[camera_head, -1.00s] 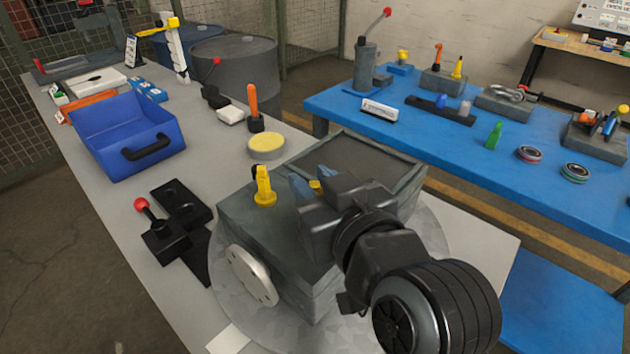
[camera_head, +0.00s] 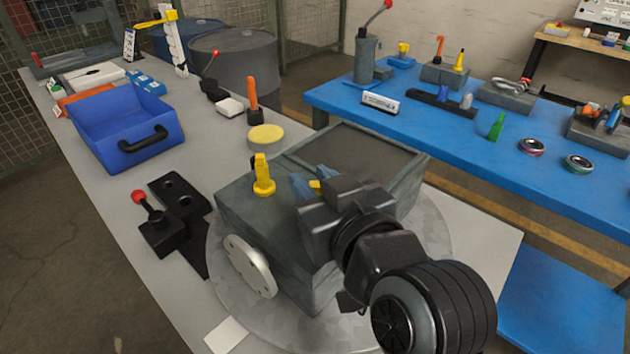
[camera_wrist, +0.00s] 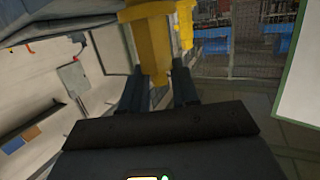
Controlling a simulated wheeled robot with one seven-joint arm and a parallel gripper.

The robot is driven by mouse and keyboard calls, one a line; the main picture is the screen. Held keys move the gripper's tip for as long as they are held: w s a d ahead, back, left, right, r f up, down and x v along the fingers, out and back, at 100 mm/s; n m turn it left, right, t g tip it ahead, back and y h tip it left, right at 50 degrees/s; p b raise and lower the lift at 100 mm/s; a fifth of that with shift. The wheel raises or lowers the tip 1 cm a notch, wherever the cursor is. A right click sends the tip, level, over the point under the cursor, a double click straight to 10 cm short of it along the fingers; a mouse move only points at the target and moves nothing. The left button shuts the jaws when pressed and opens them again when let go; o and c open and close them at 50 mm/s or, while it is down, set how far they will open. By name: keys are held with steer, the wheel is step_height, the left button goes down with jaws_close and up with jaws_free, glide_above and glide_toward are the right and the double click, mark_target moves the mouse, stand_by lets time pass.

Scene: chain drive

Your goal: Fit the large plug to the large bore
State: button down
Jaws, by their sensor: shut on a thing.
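My gripper (camera_head: 316,186) is shut on a yellow plug (camera_head: 315,184), taken to be the large plug, over the top of the grey housing (camera_head: 285,240). In the wrist view the plug (camera_wrist: 152,45) sits between the two dark fingers (camera_wrist: 157,88), with a wider part at its far end. My gripper hides most of it in the head view. A second yellow plug (camera_head: 263,176) stands upright on the housing to the left, also seen in the wrist view (camera_wrist: 185,22). The large bore is hidden; I cannot tell whether the held plug is in it.
The housing stands on a round metal plate (camera_head: 225,305) on the grey bench. A pale flange (camera_head: 248,266) is on its near side. A blue bin (camera_head: 90,140), a red-knobbed black fixture (camera_head: 160,232) and a yellow-topped disc (camera_head: 266,138) lie left and behind.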

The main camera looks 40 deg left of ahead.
steer(key=shift+f, duration=0.4)
steer(key=c, duration=0.8)
jaws_free()
steer(key=shift+o, duration=0.2)
steer(key=b+v, duration=0.1)
steer(key=v, duration=0.6)
steer(key=shift+d+b, duration=0.35)
steer(key=shift+d, duration=0.05)
steer(key=shift+s, duration=0.15)
steer(key=s+d+f+m+t+h, duration=0.2)
steer(key=d+f+m, duration=0.1)
steer(key=d+f, duration=0.3)
steer(key=s+d+f+m+t+h, duration=0.2)
steer(key=d+f+m+h, duration=0.15)
steer(key=d, duration=0.55)
steer(key=s+d+f+m+t+h, duration=0.2)
steer(key=d+f+m, duration=0.1)
steer(key=d+f, duration=0.3)
steer(key=s+d+r+m+h, duration=0.1)
steer(key=s+d+h, duration=0.2)
steer(key=s+d, duration=0.4)
steer(key=s+d+r+m+t+h, duration=0.1)
steer(key=s+d+m+h, duration=0.1)
steer(key=s+d, duration=0.6)
steer(key=s+h, duration=0.1)
steer(key=s, duration=0.2)
steer(key=shift+s+r, duration=0.2)
steer(key=shift+s, duration=0.15)
